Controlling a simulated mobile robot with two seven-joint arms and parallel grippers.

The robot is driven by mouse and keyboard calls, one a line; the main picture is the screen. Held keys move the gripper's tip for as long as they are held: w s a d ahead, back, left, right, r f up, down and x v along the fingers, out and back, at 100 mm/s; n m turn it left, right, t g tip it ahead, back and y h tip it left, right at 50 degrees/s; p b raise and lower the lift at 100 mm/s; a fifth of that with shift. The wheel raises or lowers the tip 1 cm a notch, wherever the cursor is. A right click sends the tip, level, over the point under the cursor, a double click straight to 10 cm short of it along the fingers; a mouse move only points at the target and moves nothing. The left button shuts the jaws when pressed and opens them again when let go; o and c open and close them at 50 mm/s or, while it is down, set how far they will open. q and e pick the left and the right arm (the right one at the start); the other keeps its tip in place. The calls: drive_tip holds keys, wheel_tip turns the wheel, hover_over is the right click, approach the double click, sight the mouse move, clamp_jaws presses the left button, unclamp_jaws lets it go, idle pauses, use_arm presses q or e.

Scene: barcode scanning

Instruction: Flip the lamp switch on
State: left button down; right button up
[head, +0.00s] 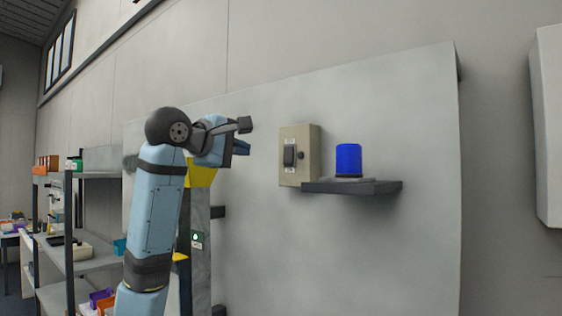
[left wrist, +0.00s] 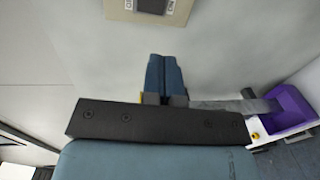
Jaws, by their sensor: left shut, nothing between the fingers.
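The switch box (head: 312,140) is a beige box on the grey wall panel, with a dark rocker switch (head: 289,156) on its front. Its lower part shows at the top edge of the left wrist view (left wrist: 146,12). The blue lamp (head: 348,160) stands on a dark shelf just right of the box and looks unlit. My left gripper (head: 243,148) is shut and empty, left of the switch box and apart from it. Its closed blue fingers show in the left wrist view (left wrist: 165,76), pointing toward the panel below the box. My right gripper is not in view.
The dark shelf (head: 380,188) juts out from the panel (head: 420,120) under the lamp. Metal racks (head: 90,265) with bins stand at the left. A purple bin (left wrist: 288,107) shows at the right of the left wrist view. The space between my gripper and the switch box is clear.

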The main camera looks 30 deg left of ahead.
sight(287, 162)
use_arm(q)
drive_tip(key=w+p, duration=0.1)
drive_tip(key=w, duration=0.3)
drive_tip(key=w+f+p, duration=0.1)
drive_tip(key=w+p, duration=0.1)
drive_tip(key=w, duration=0.2)
drive_tip(key=w+d+p, duration=0.1)
drive_tip(key=w, duration=0.3)
drive_tip(key=shift+w+f+p, duration=0.25)
drive_tip(key=shift+f+p, duration=0.05)
drive_tip(key=shift+p, duration=0.05)
drive_tip(key=shift+w+f, duration=0.15)
drive_tip(key=shift+w, duration=0.55)
drive_tip(key=shift+f, duration=0.1)
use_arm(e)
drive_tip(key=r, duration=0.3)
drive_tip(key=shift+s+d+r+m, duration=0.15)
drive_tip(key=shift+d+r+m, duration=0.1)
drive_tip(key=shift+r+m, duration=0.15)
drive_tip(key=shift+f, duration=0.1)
